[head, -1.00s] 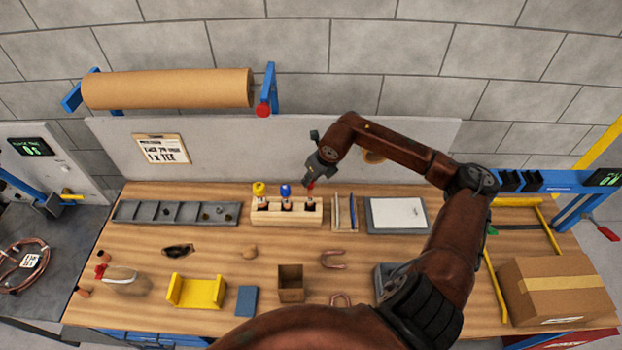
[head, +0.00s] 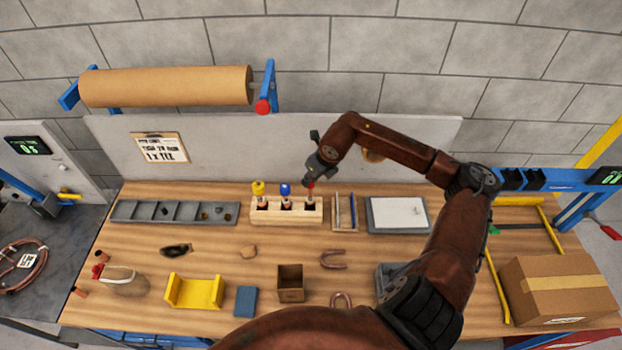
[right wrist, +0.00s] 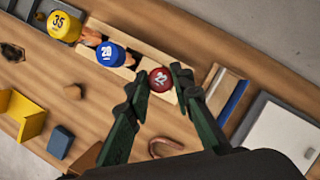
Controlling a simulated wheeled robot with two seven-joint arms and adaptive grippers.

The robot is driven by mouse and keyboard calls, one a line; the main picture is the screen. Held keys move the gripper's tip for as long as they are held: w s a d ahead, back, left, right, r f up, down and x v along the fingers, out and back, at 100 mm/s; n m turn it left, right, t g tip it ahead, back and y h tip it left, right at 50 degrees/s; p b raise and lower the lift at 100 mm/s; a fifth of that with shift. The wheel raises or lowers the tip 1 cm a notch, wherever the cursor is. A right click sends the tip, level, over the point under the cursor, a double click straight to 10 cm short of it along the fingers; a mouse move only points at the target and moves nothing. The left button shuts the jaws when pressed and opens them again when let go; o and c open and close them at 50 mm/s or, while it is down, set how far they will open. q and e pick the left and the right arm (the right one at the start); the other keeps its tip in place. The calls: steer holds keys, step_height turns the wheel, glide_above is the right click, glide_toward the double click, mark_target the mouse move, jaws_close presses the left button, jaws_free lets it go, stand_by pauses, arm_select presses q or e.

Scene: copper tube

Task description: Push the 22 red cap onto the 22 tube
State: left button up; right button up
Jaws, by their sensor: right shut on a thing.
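The 22 red cap (right wrist: 160,79) is between the two fingertips of my right gripper (right wrist: 157,82) in the right wrist view, with its number facing up. In the head view the right gripper (head: 318,168) points down over the right end of a wooden rack (head: 262,218), shut on the red cap (head: 310,185). The copper 22 tube (head: 311,196) stands upright in the rack under the cap. I cannot tell how far the cap sits on the tube. My left gripper is not in view.
In the rack beside it stand tubes with a blue 28 cap (right wrist: 111,53) and a yellow 35 cap (right wrist: 63,25). A tray with pencils (head: 345,226) is close on the right. A grey sectioned bin (head: 150,212) is to the left.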

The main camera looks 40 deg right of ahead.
steer(key=shift+f+b, duration=1.3)
steer(key=shift+f, duration=0.15)
steer(key=o, duration=0.8)
steer(key=v, duration=1.2)
